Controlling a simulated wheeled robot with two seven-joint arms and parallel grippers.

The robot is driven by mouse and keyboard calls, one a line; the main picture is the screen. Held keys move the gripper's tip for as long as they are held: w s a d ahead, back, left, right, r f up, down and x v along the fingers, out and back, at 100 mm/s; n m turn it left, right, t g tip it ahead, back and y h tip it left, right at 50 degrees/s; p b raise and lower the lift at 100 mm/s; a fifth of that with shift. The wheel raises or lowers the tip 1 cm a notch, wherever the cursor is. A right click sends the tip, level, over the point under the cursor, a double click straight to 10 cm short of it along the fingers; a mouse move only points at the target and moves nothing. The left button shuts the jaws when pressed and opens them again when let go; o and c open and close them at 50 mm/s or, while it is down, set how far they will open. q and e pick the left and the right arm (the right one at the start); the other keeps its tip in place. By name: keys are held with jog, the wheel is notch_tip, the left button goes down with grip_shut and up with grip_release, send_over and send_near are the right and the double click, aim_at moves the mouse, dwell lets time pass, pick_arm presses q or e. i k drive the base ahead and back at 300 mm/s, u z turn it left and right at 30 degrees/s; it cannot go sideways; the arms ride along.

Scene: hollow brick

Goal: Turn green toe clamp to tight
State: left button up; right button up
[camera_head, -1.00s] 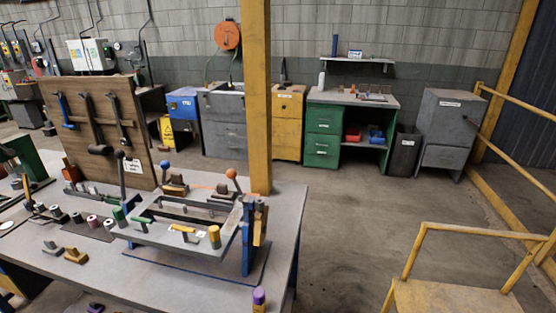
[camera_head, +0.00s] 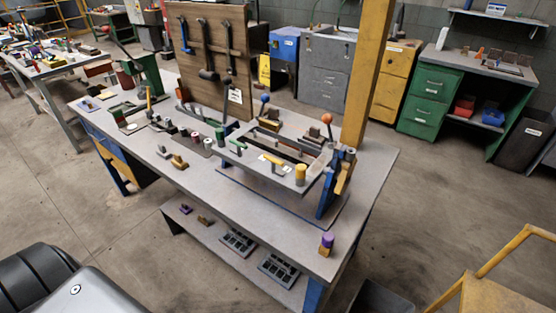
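A metal frame fixture (camera_head: 262,176) stands on the grey workbench (camera_head: 205,185) in the head view. A green upright cylinder (camera_head: 220,137) sits at the frame's left corner, and it looks like the green toe clamp. At this size I cannot tell whether it is tight or loose. A yellow cylinder (camera_head: 300,175) stands at the frame's front right corner. Levers with a blue ball (camera_head: 265,98) and an orange ball (camera_head: 327,118) rise from the fixture. Neither of my grippers is in view.
A wooden tool board (camera_head: 215,60) stands behind the fixture. A purple-topped block (camera_head: 327,243) sits near the bench's right end. Small parts lie on the bench left of the frame. Open floor (camera_head: 60,200) lies at the left.

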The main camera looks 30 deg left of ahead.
aim_at(239, 145)
jog(key=z, duration=3.15)
jog(key=k, duration=2.7)
jog(key=u, duration=1.05)
